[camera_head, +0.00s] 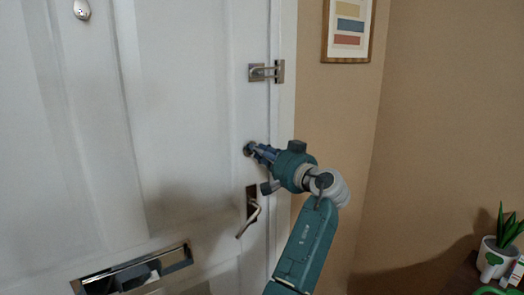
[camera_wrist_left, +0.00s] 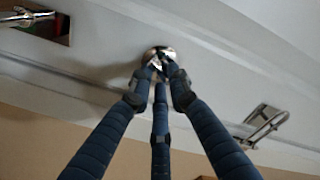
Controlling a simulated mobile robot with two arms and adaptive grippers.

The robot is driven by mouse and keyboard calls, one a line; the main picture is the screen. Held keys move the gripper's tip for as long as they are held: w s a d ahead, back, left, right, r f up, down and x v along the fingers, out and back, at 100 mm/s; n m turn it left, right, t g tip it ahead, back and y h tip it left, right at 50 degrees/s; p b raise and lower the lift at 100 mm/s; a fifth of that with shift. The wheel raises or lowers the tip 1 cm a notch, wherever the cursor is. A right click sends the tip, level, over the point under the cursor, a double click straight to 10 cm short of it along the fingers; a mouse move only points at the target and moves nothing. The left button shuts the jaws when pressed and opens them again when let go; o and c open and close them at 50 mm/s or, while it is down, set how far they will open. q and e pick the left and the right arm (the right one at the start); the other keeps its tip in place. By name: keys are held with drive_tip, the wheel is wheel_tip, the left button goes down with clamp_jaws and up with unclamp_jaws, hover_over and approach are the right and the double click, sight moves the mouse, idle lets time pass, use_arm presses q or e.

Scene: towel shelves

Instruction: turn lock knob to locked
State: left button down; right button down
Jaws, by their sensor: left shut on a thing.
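The lock knob (camera_head: 249,148) is a small round metal knob on the white door (camera_head: 180,120), above the lever handle (camera_head: 252,212). It also shows in the left wrist view as a shiny round piece (camera_wrist_left: 158,54) between the fingertips. My left gripper (camera_head: 257,151) reaches it from the right, with its blue fingers (camera_wrist_left: 160,72) closed around the knob. The fingertips hide part of the knob, and I cannot tell which way it is turned. My right gripper is not in view.
A metal door guard latch (camera_head: 265,72) is on the door edge above the knob. A letter slot (camera_head: 135,270) is low on the door. A potted plant (camera_head: 497,258) stands at the lower right, and a framed picture (camera_head: 348,30) hangs on the tan wall.

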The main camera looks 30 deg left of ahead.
use_arm(q)
drive_tip(key=shift+s+a+f, duration=0.1)
drive_tip(key=shift+a+f, duration=0.05)
idle(0.4)
drive_tip(key=c, duration=1.8)
unclamp_jaws()
drive_tip(key=shift+o, duration=0.4)
drive_tip(key=shift+s+a, duration=0.15)
drive_tip(key=shift+s, duration=0.1)
drive_tip(key=v, duration=1.2)
drive_tip(key=shift+r, duration=0.2)
